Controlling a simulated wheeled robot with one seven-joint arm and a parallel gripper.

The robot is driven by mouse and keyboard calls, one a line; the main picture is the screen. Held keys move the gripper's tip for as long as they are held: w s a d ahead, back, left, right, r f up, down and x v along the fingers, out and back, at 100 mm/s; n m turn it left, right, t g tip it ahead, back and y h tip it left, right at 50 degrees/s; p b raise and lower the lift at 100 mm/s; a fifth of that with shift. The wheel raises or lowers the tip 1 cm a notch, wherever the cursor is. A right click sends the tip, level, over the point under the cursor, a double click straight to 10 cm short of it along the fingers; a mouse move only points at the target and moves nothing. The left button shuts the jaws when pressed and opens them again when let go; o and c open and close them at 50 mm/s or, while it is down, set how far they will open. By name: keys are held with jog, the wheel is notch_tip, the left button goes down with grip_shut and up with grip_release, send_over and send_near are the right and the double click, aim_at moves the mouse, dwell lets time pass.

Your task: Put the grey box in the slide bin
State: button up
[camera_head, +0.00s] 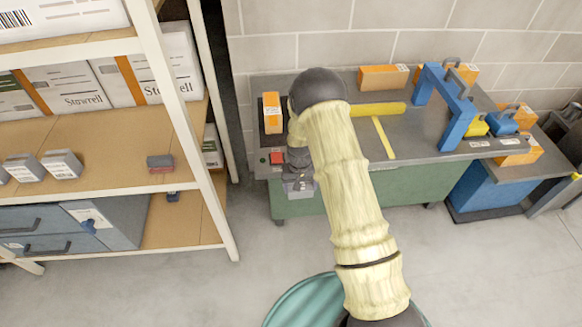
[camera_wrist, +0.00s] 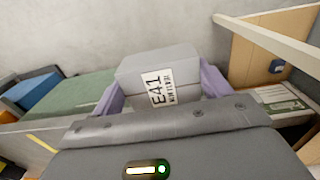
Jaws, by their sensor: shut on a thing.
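The grey box (camera_wrist: 158,72), with a white label reading E41, sits between the two purple fingers of my gripper (camera_wrist: 163,88) in the wrist view. My gripper is shut on it. In the head view my gripper (camera_head: 299,178) hangs in front of the workbench's near left edge, mostly hidden under my wrist, so the box's outline is unclear there. Blue-grey bins with dark handles (camera_head: 45,245) stand on the low shelf at left; I cannot tell whether one is the slide bin.
The rack (camera_head: 80,135) at left holds cartons, several small grey boxes (camera_head: 62,165) and a red-and-grey item (camera_head: 160,163). The workbench (camera_head: 350,140) carries orange boxes and a blue frame (camera_head: 445,105). A blue container (camera_head: 487,188) stands at right. The floor between rack and bench is clear.

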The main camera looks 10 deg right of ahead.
jog(key=s+d+f, duration=0.2)
jog(key=s+f, duration=0.3)
jog(key=f, duration=0.2)
jog(key=s+d+f+b, duration=0.1)
jog(key=s+d+f, duration=0.2)
jog(key=s+f, duration=0.3)
notch_tip(320, 180, down, 2)
jog(key=shift+s+f, duration=0.2)
jog(key=shift+s, duration=0.05)
